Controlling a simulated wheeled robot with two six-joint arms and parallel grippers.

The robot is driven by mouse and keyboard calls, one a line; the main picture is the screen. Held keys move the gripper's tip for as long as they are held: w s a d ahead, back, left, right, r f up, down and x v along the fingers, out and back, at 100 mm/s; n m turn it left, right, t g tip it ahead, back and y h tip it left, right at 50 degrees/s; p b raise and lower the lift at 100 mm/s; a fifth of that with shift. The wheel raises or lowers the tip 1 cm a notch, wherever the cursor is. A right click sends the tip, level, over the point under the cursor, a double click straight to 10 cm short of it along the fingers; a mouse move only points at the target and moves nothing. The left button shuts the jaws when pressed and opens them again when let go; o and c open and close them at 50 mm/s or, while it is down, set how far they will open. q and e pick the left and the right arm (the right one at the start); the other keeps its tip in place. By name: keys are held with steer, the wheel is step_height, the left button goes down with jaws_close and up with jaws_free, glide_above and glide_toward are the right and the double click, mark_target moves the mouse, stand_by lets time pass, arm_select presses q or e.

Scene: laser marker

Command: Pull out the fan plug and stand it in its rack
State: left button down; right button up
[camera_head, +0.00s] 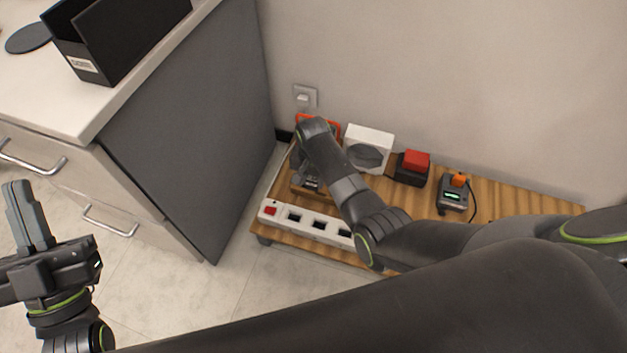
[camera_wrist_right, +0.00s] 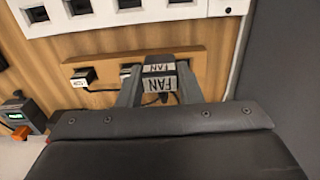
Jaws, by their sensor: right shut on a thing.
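My right gripper (camera_wrist_right: 158,78) is shut on a dark plug with white FAN labels, the fan plug (camera_wrist_right: 158,85), in the right wrist view. The plug is at the wooden rack (camera_wrist_right: 198,60); I cannot tell whether its base is seated there. Another dark plug with a white label (camera_wrist_right: 83,77) stands in the rack beside it. In the head view my right gripper (camera_head: 309,184) is over the rack, and the arm hides much of it. The white power strip (camera_head: 300,222) lies in front with several dark sockets. My left gripper (camera_head: 20,184) is empty at the far left, away from the bench; its jaw gap is unclear.
The low slatted wooden bench (camera_head: 520,207) also holds a white fan unit (camera_head: 375,137), a red-topped black device (camera_head: 414,165) and a grey device with a green display (camera_head: 453,195). A drawer cabinet (camera_head: 190,120) stands close on the left. A wall is behind.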

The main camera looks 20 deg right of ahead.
steer(key=w+b, duration=0.5)
steer(key=w, duration=0.2)
steer(key=shift+d, duration=0.1)
stand_by(0.5)
steer(key=shift+f+b, duration=2.5)
steer(key=shift+f, duration=1.35)
